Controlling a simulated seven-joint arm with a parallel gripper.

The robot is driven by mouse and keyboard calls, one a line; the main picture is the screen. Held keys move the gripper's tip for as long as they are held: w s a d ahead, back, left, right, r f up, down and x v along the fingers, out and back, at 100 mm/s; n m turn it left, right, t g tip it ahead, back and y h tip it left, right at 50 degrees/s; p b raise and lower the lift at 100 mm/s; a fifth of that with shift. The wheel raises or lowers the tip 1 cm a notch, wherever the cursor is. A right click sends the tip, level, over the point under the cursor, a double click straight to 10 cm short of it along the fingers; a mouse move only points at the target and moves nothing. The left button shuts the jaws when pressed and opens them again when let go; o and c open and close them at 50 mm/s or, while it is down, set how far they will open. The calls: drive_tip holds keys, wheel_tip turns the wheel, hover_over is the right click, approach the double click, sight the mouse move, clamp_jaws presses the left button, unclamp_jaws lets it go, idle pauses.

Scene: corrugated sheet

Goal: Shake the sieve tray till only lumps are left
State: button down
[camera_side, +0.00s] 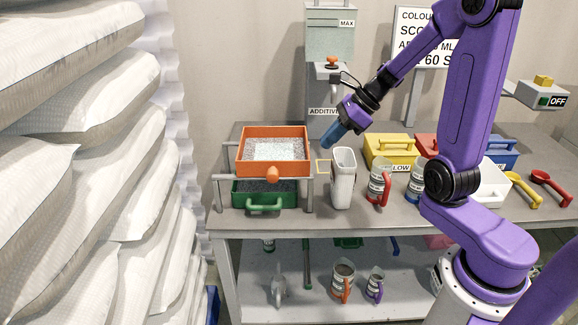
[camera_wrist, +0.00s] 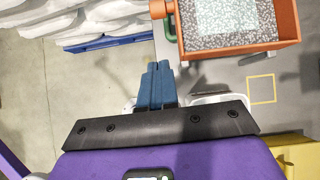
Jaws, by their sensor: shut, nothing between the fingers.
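The orange sieve tray (camera_side: 252,168) rests on a grey metal frame. Grey speckled granules (camera_side: 245,152) lie in it, with a paler square patch (camera_side: 275,150) in the middle; separate lumps cannot be made out. An orange knob handle (camera_side: 272,174) sticks out at its front. The tray also shows at the top right of the wrist view (camera_wrist: 289,22), cut off by the frame edge. My gripper (camera_side: 328,143) has blue fingers, shut and empty, in the air to the right of the tray and apart from it. The fingers show in the wrist view (camera_wrist: 157,66).
A green tray (camera_side: 264,206) with grey granules sits below the sieve. A tall white container (camera_side: 343,180) stands right of the frame, near my gripper. Labelled jugs (camera_side: 378,184), a yellow bin (camera_side: 390,154) and scoops (camera_side: 525,189) stand further right. Stacked white sacks (camera_side: 70,130) fill the left.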

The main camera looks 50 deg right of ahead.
drive_tip(key=w+a+r+x, duration=0.1)
drive_tip(key=w+x, duration=0.1)
drive_tip(key=x, duration=1.1)
drive_tip(key=shift+r, duration=0.4)
drive_tip(key=shift+a, duration=0.2)
drive_tip(key=w+a, duration=0.4)
drive_tip(key=shift+w+a, duration=0.3)
drive_tip(key=shift+a, duration=0.05)
drive_tip(key=shift+r, duration=0.1)
